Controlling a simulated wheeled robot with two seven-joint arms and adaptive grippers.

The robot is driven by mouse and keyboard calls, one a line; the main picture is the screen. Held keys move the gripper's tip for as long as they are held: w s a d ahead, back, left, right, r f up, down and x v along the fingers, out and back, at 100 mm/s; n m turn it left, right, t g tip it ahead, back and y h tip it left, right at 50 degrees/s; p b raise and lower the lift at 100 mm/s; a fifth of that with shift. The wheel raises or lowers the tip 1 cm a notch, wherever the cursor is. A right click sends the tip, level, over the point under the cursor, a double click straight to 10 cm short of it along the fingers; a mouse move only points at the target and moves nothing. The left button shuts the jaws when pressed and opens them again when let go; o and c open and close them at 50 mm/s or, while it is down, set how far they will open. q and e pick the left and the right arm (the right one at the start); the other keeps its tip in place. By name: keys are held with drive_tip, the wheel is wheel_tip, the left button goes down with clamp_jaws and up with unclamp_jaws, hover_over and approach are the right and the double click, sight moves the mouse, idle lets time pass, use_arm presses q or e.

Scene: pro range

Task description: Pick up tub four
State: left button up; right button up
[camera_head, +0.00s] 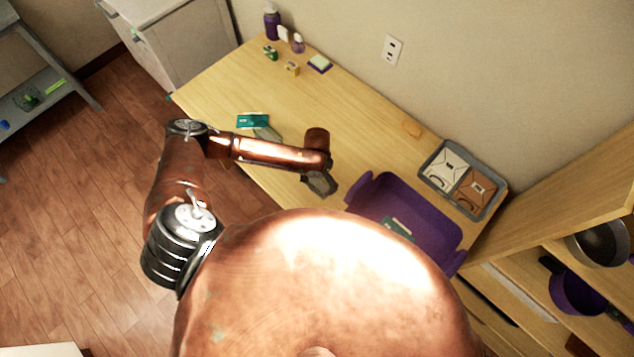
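No thing in view carries a label that I can read as tub four, so I cannot tell which one it is. A teal flat-topped pack (252,120) lies on the wooden table near its front edge. Another teal item (398,228) is in the purple tray (372,188), partly hidden by my body. My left gripper (320,184) hangs over the table, just left of the purple tray and apart from the teal pack. Its fingers are small and dark, and I cannot tell whether they are open. My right gripper is not in view.
A grey bin (436,158) at the table's right end holds a white carton (444,168) and a brown carton (475,192). Purple bottles (272,22) and small items stand at the far end. Shelves with pans (577,292) are at right. The table's middle (345,105) is clear.

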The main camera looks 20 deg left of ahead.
sight(317, 186)
use_arm(q)
drive_tip(key=c, duration=0.9)
drive_tip(key=shift+o, duration=0.2)
drive_tip(key=shift+r, duration=0.25)
drive_tip(key=shift+r, duration=1.15)
drive_tip(key=shift+s+r, duration=0.1)
drive_tip(key=shift+r, duration=0.2)
drive_tip(key=s+d+r, duration=0.6)
drive_tip(key=s+r, duration=0.3)
drive_tip(key=s, duration=0.3)
drive_tip(key=shift+s+d+r, duration=0.15)
drive_tip(key=shift+r, duration=0.15)
